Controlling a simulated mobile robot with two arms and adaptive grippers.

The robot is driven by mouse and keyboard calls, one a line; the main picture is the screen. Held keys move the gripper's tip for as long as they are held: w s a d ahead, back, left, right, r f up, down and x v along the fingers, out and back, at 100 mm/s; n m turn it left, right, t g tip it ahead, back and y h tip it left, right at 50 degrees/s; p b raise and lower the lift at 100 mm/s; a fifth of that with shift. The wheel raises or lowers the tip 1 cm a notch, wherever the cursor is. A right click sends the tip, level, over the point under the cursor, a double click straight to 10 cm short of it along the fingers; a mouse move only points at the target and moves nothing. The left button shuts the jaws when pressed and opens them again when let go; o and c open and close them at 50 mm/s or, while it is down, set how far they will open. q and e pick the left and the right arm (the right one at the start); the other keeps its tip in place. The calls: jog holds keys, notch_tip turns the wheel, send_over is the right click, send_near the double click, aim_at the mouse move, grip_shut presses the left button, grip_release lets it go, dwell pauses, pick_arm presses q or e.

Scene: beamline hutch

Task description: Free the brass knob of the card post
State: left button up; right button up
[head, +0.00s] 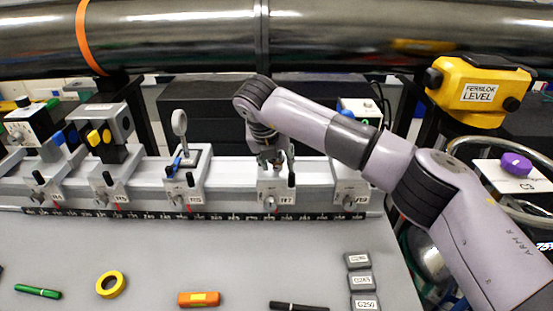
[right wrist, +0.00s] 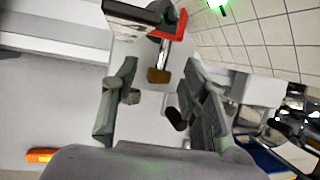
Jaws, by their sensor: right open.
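My right gripper (head: 272,160) points down over the carrier marked R7 (head: 276,188) on the rail and hides most of what stands there. In the right wrist view its two fingers (right wrist: 160,78) are apart, with a gap between them. A small brown, brass-like knob (right wrist: 158,75) at the end of a short metal stem (right wrist: 164,55) shows between the fingertips, with no clear contact. A red angled piece (right wrist: 178,26) sits just above the stem, beside a dark and white block (right wrist: 132,14). I cannot make out the card post in the head view. My left gripper is out of view.
Neighbouring carriers with a ring mount (head: 180,124) and a yellow-knobbed mount (head: 105,137) stand left on the rail (head: 232,186). A black pen (head: 298,306), orange tool (head: 199,299), tape roll (head: 111,285) and grey blocks (head: 361,281) lie on the bench in front.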

jog(key=shift+f, duration=0.1)
jog(key=shift+c, duration=0.3)
grip_shut()
